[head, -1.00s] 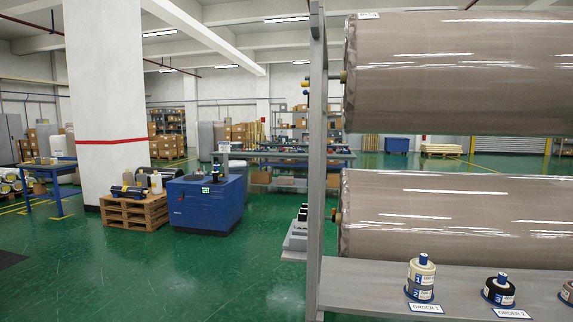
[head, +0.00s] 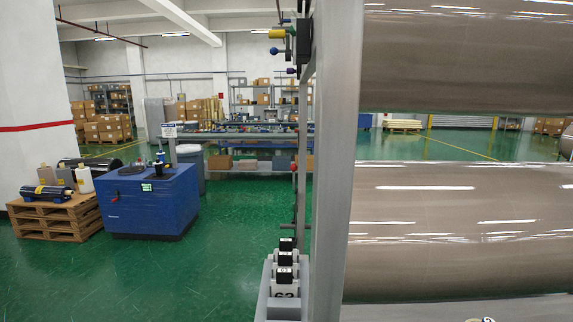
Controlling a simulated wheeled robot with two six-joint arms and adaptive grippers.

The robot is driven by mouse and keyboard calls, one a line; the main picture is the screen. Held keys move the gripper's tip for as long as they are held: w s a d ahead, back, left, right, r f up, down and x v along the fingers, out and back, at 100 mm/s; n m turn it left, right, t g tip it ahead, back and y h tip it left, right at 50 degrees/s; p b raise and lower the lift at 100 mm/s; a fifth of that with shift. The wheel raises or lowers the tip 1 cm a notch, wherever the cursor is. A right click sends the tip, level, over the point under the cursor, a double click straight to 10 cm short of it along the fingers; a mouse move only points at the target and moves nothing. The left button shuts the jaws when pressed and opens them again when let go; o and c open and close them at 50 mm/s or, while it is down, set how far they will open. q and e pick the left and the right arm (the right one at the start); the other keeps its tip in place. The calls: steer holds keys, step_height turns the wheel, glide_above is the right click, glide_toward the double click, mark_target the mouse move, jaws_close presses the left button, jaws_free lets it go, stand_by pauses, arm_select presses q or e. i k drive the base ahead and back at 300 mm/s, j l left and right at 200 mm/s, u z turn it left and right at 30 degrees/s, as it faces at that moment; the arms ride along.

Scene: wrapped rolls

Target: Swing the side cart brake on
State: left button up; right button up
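The tall grey frame post (head: 335,150) of the roll rack stands right of centre in the head view. On its left side near the top are small controls: a yellow handle (head: 284,34), a blue knob (head: 275,51) and a purple knob (head: 291,71). A red knob (head: 294,167) shows lower down beside the post. I cannot tell which part, if any, is the side cart brake.
Large wrapped rolls (head: 450,60) (head: 450,220) fill the right side. A grey stepped unit with black numbered blocks (head: 285,275) stands low beside the post. A blue machine (head: 150,205) and a wooden pallet (head: 55,218) stand left. Green floor (head: 225,255) between is open.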

mark_target(294, 167)
steer(key=j, duration=0.35)
steer(key=i+j, duration=0.1)
steer(key=j, duration=0.35)
steer(key=i+j, duration=0.1)
steer(key=j, duration=0.35)
steer(key=i+j, duration=0.1)
steer(key=j, duration=0.35)
steer(key=i+j, duration=0.1)
steer(key=j, duration=0.4)
steer(key=i+j, duration=0.1)
steer(key=i, duration=0.4)
steer(key=i+j+z, duration=0.1)
steer(key=i, duration=0.45)
steer(key=i+j, duration=0.2)
steer(key=i, duration=0.3)
steer(key=i+l, duration=0.1)
steer(key=i, duration=0.25)
steer(key=z, duration=0.05)
